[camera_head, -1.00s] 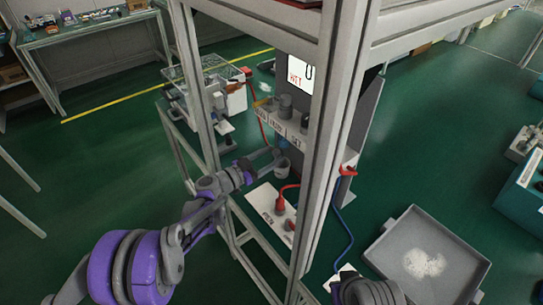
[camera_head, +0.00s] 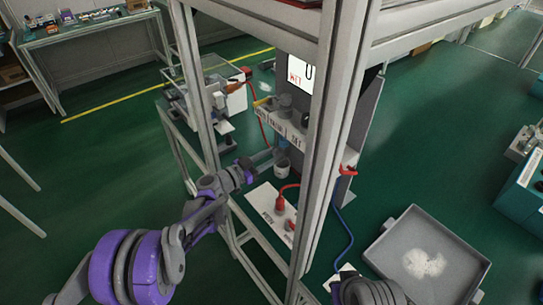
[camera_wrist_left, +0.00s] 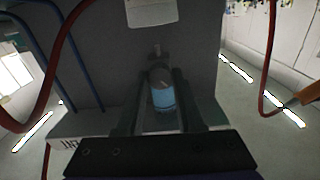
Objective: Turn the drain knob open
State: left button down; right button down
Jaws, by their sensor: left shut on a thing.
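A filter bowl with a blue band (camera_head: 283,143) hangs under the labelled shelf inside the frame stand. In the left wrist view the blue bowl (camera_wrist_left: 162,97) stands between my two fingers, with a dark end piece (camera_wrist_left: 158,75) at their tips. I take this end piece to be the drain knob. My left gripper (camera_head: 273,154) reaches in from the left and is shut on it; the fingers hide part of it. In the head view the knob is too small and covered to make out.
Metal posts (camera_head: 323,150) stand close right of my left gripper. A white cup (camera_head: 282,167) is just below it. Red plugs (camera_head: 279,205) sit on a white plate lower down. A blue hose (camera_head: 344,225) and a grey tray (camera_head: 388,240) are at the right.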

pick_arm(q)
jog(key=n, duration=0.3)
jog(key=shift+n+b, duration=0.3)
jog(key=shift+b, duration=0.05)
pick_arm(e)
jog(key=shift+f, duration=0.45)
pick_arm(q)
jog(key=shift+n+b, duration=0.3)
jog(key=shift+n, duration=1.2)
pick_arm(e)
jog(key=shift+f, duration=0.3)
pick_arm(q)
jog(key=c, duration=0.5)
grip_release()
jog(key=v, duration=1.1)
jog(key=shift+d, duration=0.1)
